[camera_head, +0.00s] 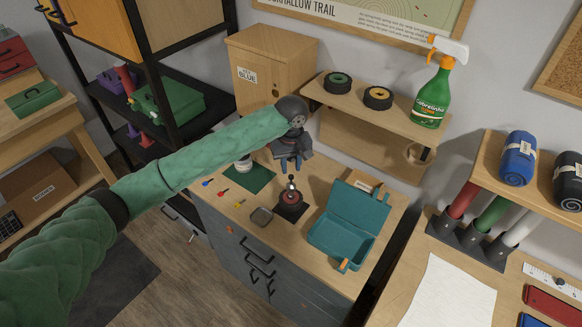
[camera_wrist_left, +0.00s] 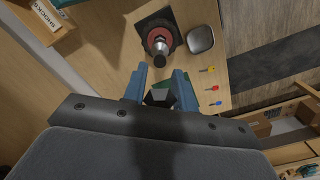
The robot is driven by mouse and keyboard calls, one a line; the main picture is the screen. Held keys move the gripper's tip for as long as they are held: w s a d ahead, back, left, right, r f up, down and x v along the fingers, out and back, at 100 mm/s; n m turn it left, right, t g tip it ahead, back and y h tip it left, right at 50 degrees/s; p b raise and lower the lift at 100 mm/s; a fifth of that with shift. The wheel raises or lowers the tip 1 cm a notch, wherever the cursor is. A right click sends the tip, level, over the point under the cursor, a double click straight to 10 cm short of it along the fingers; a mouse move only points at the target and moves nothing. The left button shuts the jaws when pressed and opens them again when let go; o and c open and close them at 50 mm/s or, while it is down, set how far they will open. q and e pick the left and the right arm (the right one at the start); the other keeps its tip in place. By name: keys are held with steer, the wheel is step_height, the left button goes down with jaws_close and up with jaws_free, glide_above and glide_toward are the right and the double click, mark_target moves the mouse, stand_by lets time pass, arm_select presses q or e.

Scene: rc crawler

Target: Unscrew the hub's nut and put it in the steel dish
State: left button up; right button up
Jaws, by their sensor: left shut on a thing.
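The hub (camera_head: 290,197) is a dark red disc on a black square base on the cabinet top, with an upright post. My left gripper (camera_head: 291,164) is above and just behind the hub. In the wrist view, my left gripper (camera_wrist_left: 159,88) is shut on a dark nut (camera_wrist_left: 159,97), which appears clear of the stub. The steel dish (camera_head: 262,217) is a small grey square dish left of the hub; it also shows in the wrist view (camera_wrist_left: 200,39) and looks empty. My right gripper is not in view.
An open teal case (camera_head: 348,228) stands right of the hub. A green mat (camera_head: 249,177) with a white bottle lies behind left. Several small coloured pieces (camera_head: 223,193) lie near the left edge. A shelf (camera_head: 385,115) with a spray bottle (camera_head: 434,88) overhangs the back.

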arm_select(q)
steer(key=shift+r, duration=1.8)
